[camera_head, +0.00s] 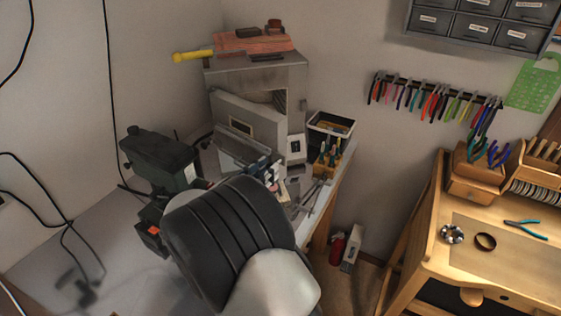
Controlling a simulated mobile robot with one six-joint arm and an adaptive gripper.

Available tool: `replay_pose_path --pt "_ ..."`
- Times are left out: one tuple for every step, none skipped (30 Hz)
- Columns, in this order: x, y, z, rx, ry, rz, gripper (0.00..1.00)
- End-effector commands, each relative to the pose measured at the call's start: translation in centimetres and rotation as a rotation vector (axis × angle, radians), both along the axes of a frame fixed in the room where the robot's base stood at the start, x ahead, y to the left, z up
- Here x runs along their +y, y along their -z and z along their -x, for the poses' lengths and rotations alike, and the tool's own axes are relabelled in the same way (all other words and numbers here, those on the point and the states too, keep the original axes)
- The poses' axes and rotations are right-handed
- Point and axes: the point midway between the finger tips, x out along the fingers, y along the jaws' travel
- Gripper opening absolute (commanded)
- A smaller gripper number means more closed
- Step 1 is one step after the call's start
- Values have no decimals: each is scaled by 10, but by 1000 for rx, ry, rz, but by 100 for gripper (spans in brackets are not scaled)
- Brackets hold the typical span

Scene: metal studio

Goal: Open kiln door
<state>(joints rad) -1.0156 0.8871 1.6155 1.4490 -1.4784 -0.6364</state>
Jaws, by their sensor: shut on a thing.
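The kiln (290,78) is a grey metal box on the bench in the corner. Its pale door (262,122), with a small framed plate, stands partly open. A dark gap into the kiln shows above and to the right of the door. My gripper (247,151) is in front of the door's lower part and appears shut on it. My dark arm hides much of the gripper, and the exact point of contact is too small to make out.
A dark green machine (160,160) stands left of the kiln. Reddish bricks (250,42) and a yellow-handled tool (192,56) lie on the kiln's top. A black bin (330,122) and hand tools are right of it. A wooden workbench (500,265) is at right.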

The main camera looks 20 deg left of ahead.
Motion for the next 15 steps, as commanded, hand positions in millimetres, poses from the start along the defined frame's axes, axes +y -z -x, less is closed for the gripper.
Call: replay_pose_path --pt "6 -2 4 -5 15 -3 0" --pt "8 -2 6 -5 24 -4 0" --pt "10 -2 9 -5 37 -3 0" --pt "12 -2 10 -6 44 -3 0" --pt "13 -2 12 -6 50 -4 0" --pt "15 -2 13 -5 58 -4 0" --pt "15 -2 14 -6 62 -4 0" --pt "16 -3 15 -7 66 -3 0" --pt "17 -3 16 -7 70 -2 0" --pt "17 -3 16 -7 73 -2 0" --pt "17 -3 16 -7 74 -2 0" --pt "17 -3 16 -7 76 -2 0" --pt "17 -3 17 -7 77 -2 0" --pt "17 -3 17 -7 77 -2 0" --pt "17 -3 17 -7 77 -2 0"
